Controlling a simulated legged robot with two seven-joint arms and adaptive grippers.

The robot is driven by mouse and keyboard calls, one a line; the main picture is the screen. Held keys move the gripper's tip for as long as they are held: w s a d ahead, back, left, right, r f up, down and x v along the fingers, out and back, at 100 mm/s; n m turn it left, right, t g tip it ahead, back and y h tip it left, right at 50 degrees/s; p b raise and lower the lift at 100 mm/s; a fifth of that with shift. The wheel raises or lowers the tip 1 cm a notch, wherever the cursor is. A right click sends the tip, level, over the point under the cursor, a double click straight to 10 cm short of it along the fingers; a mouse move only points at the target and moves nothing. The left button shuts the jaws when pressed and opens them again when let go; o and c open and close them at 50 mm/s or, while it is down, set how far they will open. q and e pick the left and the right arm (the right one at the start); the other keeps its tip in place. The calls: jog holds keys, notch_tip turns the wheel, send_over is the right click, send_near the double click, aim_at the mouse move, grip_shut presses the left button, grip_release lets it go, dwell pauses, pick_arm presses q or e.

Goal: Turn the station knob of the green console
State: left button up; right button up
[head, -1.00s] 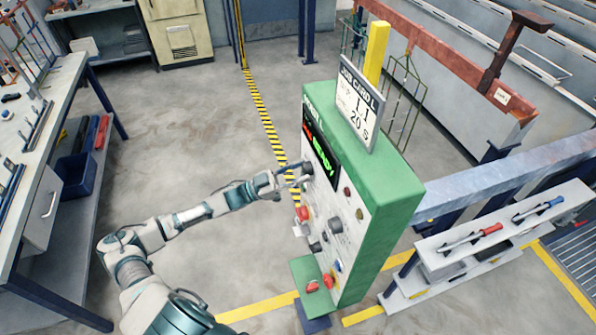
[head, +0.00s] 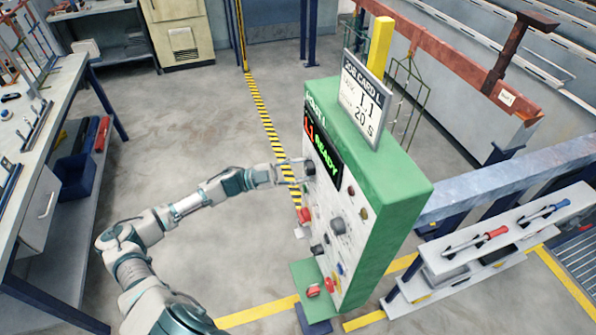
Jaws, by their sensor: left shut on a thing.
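The green console (head: 403,205) stands upright in the middle, its white control panel (head: 350,225) facing left. A dark screen at the panel's top shows red "1.1" and green "READY" (head: 325,166). A dark knob (head: 309,167) sits at the panel's upper left edge, below the screen. My left gripper (head: 301,173) is at this knob with its fingers shut on it; the fingertips are small and partly hidden. A card (head: 361,102) on top reads "JOB CARD L", "1.1" and "20 S". My right gripper is not in view.
Red buttons (head: 305,214) and another dark knob (head: 317,250) sit lower on the panel. A white rack (head: 470,255) with red- and blue-handled tools stands at right. A workbench (head: 45,120) is at left. The floor between is clear.

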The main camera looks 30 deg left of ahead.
pick_arm(q)
jog(key=shift+r, duration=0.35)
jog(key=o, duration=1)
jog(key=shift+c, duration=0.2)
jog(key=shift+o, duration=1)
jog(key=shift+w, duration=0.1)
jog(key=shift+d+f, duration=0.15)
jog(key=shift+d, duration=0.05)
jog(key=v, duration=1.1)
jog(key=shift+a+f, duration=0.15)
jog(key=shift+a, duration=0.25)
